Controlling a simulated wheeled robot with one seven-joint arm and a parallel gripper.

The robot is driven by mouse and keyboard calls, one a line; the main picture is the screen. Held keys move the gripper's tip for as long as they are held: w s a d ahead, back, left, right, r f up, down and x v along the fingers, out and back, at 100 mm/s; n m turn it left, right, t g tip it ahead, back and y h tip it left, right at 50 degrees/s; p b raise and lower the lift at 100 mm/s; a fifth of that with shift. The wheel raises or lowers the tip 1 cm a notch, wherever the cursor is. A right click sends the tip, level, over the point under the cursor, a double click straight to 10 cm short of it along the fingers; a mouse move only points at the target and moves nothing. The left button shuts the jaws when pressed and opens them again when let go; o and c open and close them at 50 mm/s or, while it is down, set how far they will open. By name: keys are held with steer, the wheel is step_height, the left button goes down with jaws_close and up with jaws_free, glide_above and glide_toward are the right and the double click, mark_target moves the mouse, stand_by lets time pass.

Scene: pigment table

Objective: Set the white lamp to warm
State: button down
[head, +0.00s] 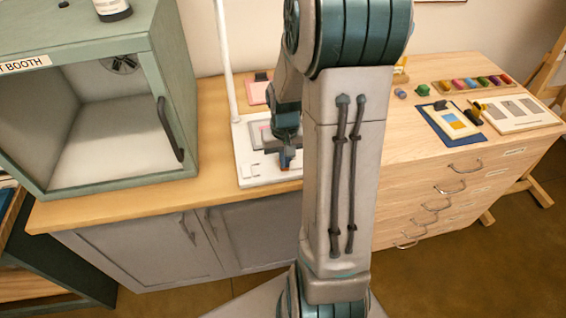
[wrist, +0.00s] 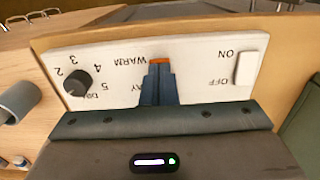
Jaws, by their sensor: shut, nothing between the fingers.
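The white lamp (head: 224,60) stands on the wooden counter, its thin post rising from a white base (head: 243,172). In the wrist view the lamp's panel (wrist: 205,85) appears upside down. It has a dark round dial (wrist: 77,80) with numbers, a white ON/OFF rocker (wrist: 245,68), and labels WARM and partly hidden "AY". My gripper (wrist: 160,64) is shut in front of the panel beside the WARM label, with orange at its tips. It hides whatever control lies between the labels. I cannot tell whether it touches the panel. The head view shows my gripper (head: 288,160) low over the lamp base.
A green booth (head: 172,60) with an open front stands left of the lamp. The drawer cabinet (head: 440,170) at right carries pigments (head: 470,84), a blue board (head: 450,122) and a sample card (head: 517,112). Bare counter (head: 212,130) lies between booth and lamp.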

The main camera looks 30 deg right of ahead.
steer(key=shift+f, duration=0.3)
steer(key=shift+r, duration=0.1)
steer(key=shift+r+p, duration=2.45)
steer(key=shift+r, duration=1.05)
steer(key=s+a+r+n+t, duration=0.3)
steer(key=s+a+r, duration=0.9)
steer(key=r, duration=0.3)
steer(key=shift+s+t, duration=0.35)
steer(key=shift+t, duration=0.05)
